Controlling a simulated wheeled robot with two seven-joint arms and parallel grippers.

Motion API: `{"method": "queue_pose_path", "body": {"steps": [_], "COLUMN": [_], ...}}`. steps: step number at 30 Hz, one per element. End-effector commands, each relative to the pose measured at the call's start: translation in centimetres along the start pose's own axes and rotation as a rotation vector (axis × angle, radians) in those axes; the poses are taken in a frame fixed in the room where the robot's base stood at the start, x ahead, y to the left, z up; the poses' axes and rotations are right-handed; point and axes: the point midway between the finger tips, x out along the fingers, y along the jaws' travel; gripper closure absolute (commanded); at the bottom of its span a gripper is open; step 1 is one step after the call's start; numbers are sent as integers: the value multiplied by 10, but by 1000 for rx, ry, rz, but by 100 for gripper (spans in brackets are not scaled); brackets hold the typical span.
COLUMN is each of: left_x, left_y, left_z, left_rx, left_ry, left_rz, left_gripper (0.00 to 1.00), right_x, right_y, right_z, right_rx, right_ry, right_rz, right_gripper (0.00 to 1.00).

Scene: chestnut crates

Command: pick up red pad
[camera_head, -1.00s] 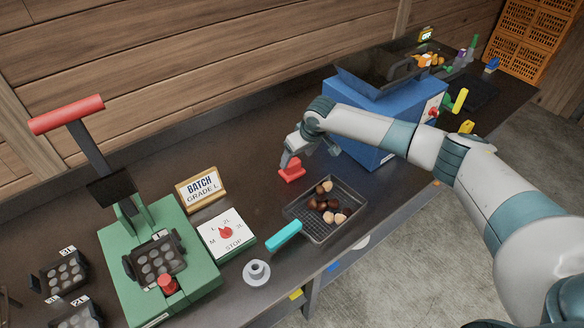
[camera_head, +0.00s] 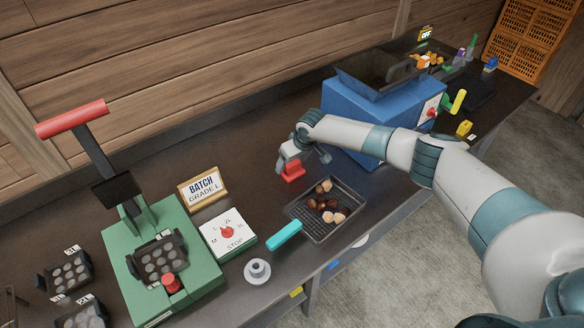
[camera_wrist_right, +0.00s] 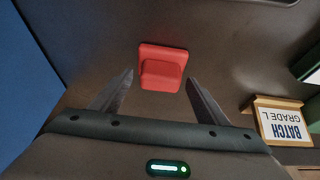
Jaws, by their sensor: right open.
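The red pad (camera_head: 292,173) lies on the dark bench, just behind the wire basket of chestnuts. It has a square base with a raised block on top. In the right wrist view the red pad (camera_wrist_right: 162,68) is whole and sits just beyond and between the two fingertips. My right gripper (camera_head: 287,162) is over the pad in the head view, covering part of it. Its fingers show spread apart in the wrist view (camera_wrist_right: 160,80), with nothing between them held. My left gripper is not in view.
The wire basket (camera_head: 347,229) with a teal handle (camera_head: 284,236) is close in front. The blue machine (camera_head: 358,122) stands right of the pad. The batch sign (camera_head: 203,188), white dial box (camera_head: 228,234) and green press (camera_head: 196,262) are to the left. Bare bench lies behind the pad.

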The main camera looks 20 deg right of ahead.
Motion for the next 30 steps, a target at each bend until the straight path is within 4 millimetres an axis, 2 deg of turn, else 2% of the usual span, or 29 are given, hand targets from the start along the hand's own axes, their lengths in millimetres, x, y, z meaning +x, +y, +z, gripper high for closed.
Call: {"method": "queue_pose_path", "body": {"steps": [17,23,30], "left_x": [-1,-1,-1], "left_y": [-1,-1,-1], "left_z": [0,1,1], "left_rx": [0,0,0], "left_ry": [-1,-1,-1], "left_rz": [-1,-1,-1], "left_gripper": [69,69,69], "right_x": [4,4,4], "right_y": [1,1,1], "right_z": [0,0,0], "right_rx": [0,0,0], "right_ry": [0,0,1], "right_rz": [1,1,1], "right_gripper": [31,77,78]}}
